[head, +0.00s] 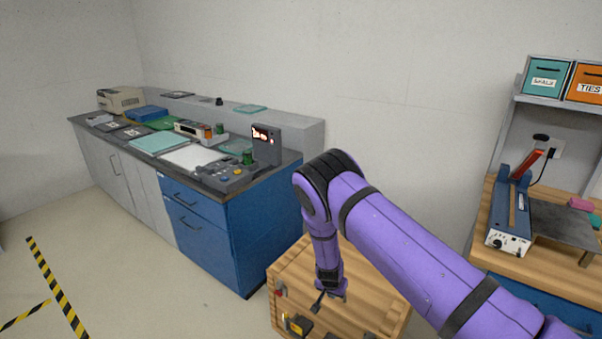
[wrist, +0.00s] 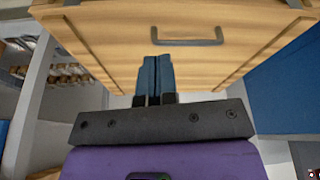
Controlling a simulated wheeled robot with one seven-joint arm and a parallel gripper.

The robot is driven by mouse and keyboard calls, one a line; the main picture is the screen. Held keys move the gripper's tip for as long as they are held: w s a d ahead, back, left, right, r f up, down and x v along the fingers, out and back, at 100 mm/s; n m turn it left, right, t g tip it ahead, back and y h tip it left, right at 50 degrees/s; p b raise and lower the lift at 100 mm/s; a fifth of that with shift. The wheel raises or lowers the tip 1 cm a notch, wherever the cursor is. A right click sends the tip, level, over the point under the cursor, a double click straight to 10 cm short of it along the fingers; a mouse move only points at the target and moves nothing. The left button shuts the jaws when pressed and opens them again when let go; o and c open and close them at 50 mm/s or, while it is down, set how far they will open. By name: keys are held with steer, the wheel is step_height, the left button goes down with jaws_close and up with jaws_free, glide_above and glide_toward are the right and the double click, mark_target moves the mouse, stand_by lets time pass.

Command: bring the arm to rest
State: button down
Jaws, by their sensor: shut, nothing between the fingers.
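My purple arm reaches in from the lower right of the head view and bends down at its elbow. My gripper (head: 325,294) hangs at its end, above or in front of a wooden cart (head: 388,288); the head view does not settle which. In the wrist view my gripper (wrist: 156,76) shows two blue fingers pressed together with nothing between them. Beyond them is a wooden front (wrist: 105,45) with a dark grey bar handle (wrist: 188,42). The fingertips appear just below and left of the handle; I cannot tell whether they touch the wood.
A blue and grey counter (head: 235,225) with devices stands at the left. A wooden-topped bench (head: 484,225) with a blue sealer-like device (head: 512,215) is at the right, under a shelf with bins (head: 546,78). Small items (head: 299,324) lie at the cart.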

step_height(320, 180, up, 15)
steer(key=w+y, duration=0.1)
steer(key=w, duration=0.1)
steer(key=s+d+r+n+y, duration=0.1)
steer(key=s+d+r, duration=0.15)
steer(key=r, duration=0.75)
steer(key=s+d+r+y, duration=0.1)
steer(key=s+d+r, duration=0.15)
steer(key=r, duration=0.85)
steer(key=s+d+r+n+y, duration=0.1)
steer(key=s+d+r, duration=0.15)
steer(key=r, duration=0.75)
steer(key=s+d+r+t, duration=0.1)
steer(key=s+d+r, duration=0.3)
steer(key=s+r, duration=0.45)
steer(key=s+d+r+n, duration=0.1)
steer(key=s+d+r, duration=0.1)
steer(key=s, duration=0.6)
steer(key=s+d+r+n+h, duration=0.1)
steer(key=s+d+r, duration=0.2)
steer(key=s, duration=0.6)
steer(key=s+d+r+t+h, duration=0.1)
steer(key=s+d+r, duration=0.1)
steer(key=s, duration=0.6)
steer(key=shift+s+d+r+n, duration=0.35)
steer(key=shift+r+n, duration=0.05)
steer(key=shift+r, duration=0.5)
